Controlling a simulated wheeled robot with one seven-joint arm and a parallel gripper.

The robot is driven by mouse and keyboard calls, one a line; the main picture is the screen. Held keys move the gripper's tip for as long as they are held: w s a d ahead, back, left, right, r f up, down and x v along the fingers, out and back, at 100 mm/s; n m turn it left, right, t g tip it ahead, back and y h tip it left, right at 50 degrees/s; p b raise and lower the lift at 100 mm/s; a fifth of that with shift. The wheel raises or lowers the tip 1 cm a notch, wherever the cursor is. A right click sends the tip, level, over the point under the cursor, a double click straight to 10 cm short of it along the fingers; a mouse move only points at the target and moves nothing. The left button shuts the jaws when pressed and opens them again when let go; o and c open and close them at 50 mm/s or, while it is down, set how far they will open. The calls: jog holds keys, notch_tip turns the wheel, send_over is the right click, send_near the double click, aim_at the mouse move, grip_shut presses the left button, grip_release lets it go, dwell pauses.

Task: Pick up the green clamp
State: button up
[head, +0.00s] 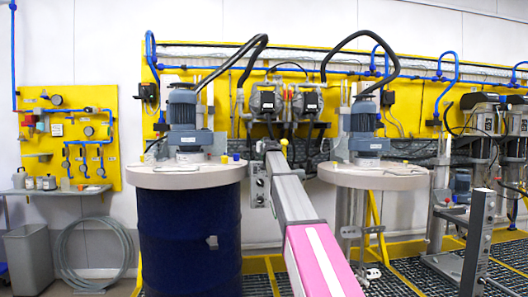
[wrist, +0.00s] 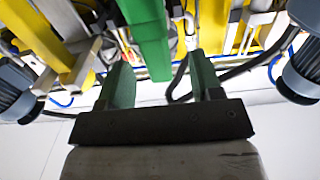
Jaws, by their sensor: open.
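My gripper (wrist: 160,62) shows in the wrist view with two green-faced fingers standing apart on a dark bar. It is open. A long green piece (wrist: 150,35), which looks like the green clamp, comes down from the top edge of the wrist view. Its lower end appears between the fingers, with gaps on both sides. I cannot tell whether it is level with the fingertips or beyond them. The fingers are not closed on it. In the head view my pink and grey arm reaches toward the wall, and I cannot make out the clamp there.
A blue drum with a round light top (head: 185,178) stands left of my arm, carrying a motor (head: 187,108). A second round top (head: 372,177) with a motor (head: 363,115) stands to the right. A grey drilled post (head: 478,238) rises at the right. Hoses hang along the yellow panel.

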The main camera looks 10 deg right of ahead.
jog(key=shift+w+d+r, duration=0.15)
jog(key=shift+w, duration=2.6)
jog(key=c, duration=1)
